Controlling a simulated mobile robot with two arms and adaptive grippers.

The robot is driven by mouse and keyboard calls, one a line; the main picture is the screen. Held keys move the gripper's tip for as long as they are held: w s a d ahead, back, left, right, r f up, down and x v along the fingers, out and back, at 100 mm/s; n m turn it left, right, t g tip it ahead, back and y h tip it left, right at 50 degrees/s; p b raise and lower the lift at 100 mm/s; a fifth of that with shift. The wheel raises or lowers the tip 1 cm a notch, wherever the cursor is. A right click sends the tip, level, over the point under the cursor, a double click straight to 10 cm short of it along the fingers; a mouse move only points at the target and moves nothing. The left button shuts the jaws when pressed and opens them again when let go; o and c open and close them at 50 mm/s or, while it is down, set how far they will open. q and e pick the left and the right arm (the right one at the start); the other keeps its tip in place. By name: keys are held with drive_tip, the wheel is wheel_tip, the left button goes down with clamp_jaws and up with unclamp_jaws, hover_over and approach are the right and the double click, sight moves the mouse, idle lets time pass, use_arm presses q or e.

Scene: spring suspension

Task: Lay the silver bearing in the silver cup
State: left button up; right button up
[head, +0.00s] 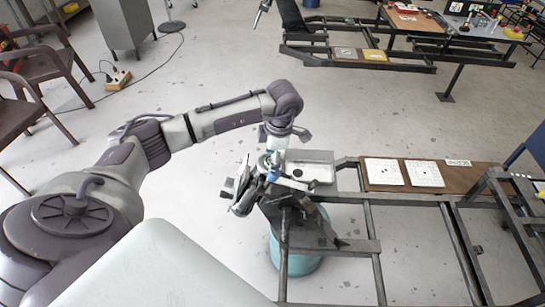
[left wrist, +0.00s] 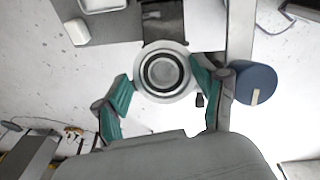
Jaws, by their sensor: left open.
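My left gripper (head: 270,168) hangs at the end of its arm over the near left end of the metal frame. In the left wrist view its teal-padded fingers (left wrist: 162,74) are spread open. A round silver piece with concentric rings (left wrist: 165,72), which looks like the silver cup, lies between and just beyond the fingertips. I cannot tell whether the silver bearing is inside it. In the head view the arm and gripper largely hide this spot. My right gripper is not in view.
A grey metal tray (head: 318,168) stands just right of the gripper; a pale block (left wrist: 77,32) lies in it. Two white plates (head: 383,172) (head: 424,174) lie on a brown board farther right. A teal drum (head: 300,262) stands below the frame.

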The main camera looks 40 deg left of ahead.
use_arm(q)
drive_tip(key=shift+s+d+f, duration=0.1)
drive_tip(key=shift+s+d, duration=0.05)
drive_tip(key=shift+s, duration=0.05)
